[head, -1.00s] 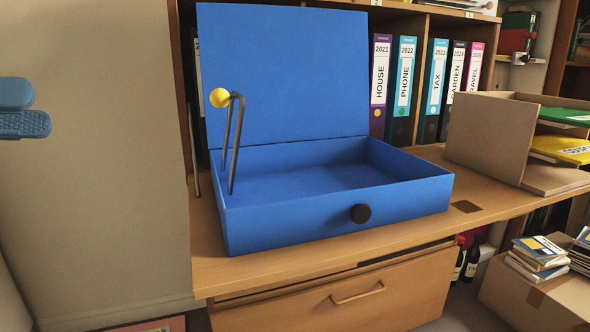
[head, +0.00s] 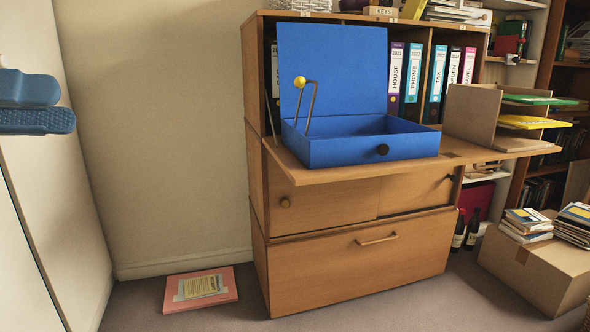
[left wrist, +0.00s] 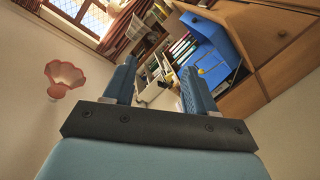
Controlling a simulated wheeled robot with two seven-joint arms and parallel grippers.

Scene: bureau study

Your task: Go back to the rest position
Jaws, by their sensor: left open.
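My left gripper (head: 36,102) shows at the left edge of the head view as two blue fingers, in front of the bare wall and well apart from the bureau. In the left wrist view its two fingers (left wrist: 158,88) stand apart with nothing between them. My right gripper is in neither view. The bureau (head: 330,206) stands in the middle of the head view with its flap down. An open blue box (head: 372,150) rests on the flap, its lid (head: 332,70) raised. A bent metal rod with a yellow ball (head: 300,82) stands at the box's left side.
A letter tray (head: 470,115) stands on the right of the flap. A cardboard box (head: 535,268) with books on it sits on the floor at right. A pink folder (head: 222,299) lies on the floor at left. The carpet before the bureau is clear.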

